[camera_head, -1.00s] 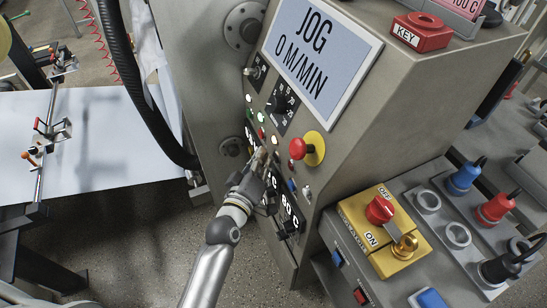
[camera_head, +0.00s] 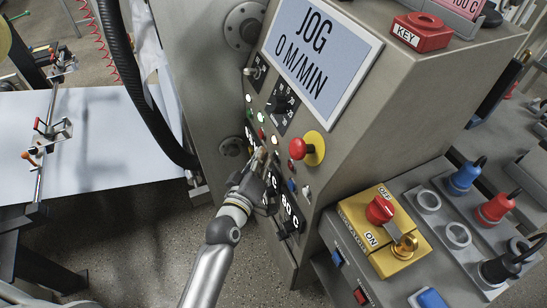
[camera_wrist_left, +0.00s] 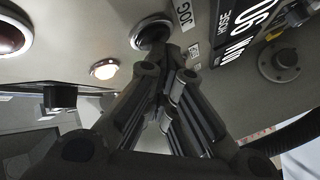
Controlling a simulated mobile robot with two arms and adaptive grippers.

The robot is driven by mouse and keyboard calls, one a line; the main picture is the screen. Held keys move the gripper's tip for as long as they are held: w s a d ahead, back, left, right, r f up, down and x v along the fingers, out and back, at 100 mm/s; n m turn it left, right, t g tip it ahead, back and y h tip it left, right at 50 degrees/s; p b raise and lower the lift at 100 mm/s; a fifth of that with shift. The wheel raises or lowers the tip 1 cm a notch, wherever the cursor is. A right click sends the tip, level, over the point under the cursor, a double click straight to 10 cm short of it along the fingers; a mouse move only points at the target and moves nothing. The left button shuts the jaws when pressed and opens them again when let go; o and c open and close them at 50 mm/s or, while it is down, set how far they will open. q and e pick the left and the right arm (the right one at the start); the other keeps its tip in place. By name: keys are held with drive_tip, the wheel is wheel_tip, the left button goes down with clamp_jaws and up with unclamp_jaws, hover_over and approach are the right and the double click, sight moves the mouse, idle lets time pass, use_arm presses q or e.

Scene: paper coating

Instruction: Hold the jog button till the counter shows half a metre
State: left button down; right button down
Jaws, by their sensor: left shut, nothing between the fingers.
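My left gripper (camera_head: 259,161) is shut and empty, its fingertips close to the front of the grey machine cabinet. In the left wrist view its fingers (camera_wrist_left: 168,66) come together just below a dark round button (camera_wrist_left: 148,36) beside a label reading JOG (camera_wrist_left: 184,13). I cannot tell whether they touch it. The screen (camera_head: 321,54) reads JOG, 0 M/MIN. A black panel with white digits (camera_wrist_left: 255,28) is cut off in the wrist view, so I cannot read a length. The gripper covers part of the panel in the head view. My right gripper is not in view.
A red mushroom button on a yellow base (camera_head: 305,148) sits right of the gripper. A yellow box with a red rotary switch (camera_head: 380,210) and coloured plugs (camera_head: 464,177) are at the lower right. A black hose (camera_head: 140,95) hangs left of the cabinet, by the white sheet (camera_head: 95,150).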

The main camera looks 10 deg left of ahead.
use_arm(q)
drive_tip(key=shift+a, duration=0.1)
idle(0.3)
drive_tip(key=shift+s+a, duration=0.45)
drive_tip(key=shift+a, duration=0.15)
drive_tip(key=shift+s+a+p, duration=0.3)
drive_tip(key=shift+s+a, duration=0.4)
drive_tip(key=shift+a, duration=0.35)
drive_tip(key=shift+s+a+p, duration=0.3)
drive_tip(key=shift+s+a, duration=0.4)
drive_tip(key=shift+a, duration=0.3)
drive_tip(key=s+f+m+g+y, duration=0.15)
drive_tip(key=s+f+g, duration=0.35)
drive_tip(key=f, duration=1)
drive_tip(key=s+f+m+g+h, duration=0.1)
drive_tip(key=s+f+m+g, duration=0.2)
drive_tip(key=s+f, duration=0.85)
drive_tip(key=s+a+f+m+g+y, duration=0.1)
drive_tip(key=s+a+f+m+g, duration=0.1)
drive_tip(key=s+f, duration=0.9)
drive_tip(key=s+a+f+m+g+y, duration=0.1)
drive_tip(key=s+a+f+m+g, duration=0.2)
drive_tip(key=s+f, duration=0.8)
drive_tip(key=s+a+g, duration=0.1)
drive_tip(key=s+g, duration=0.1)
drive_tip(key=shift+a+f+g, duration=0.2)
drive_tip(key=shift+g, duration=0.1)
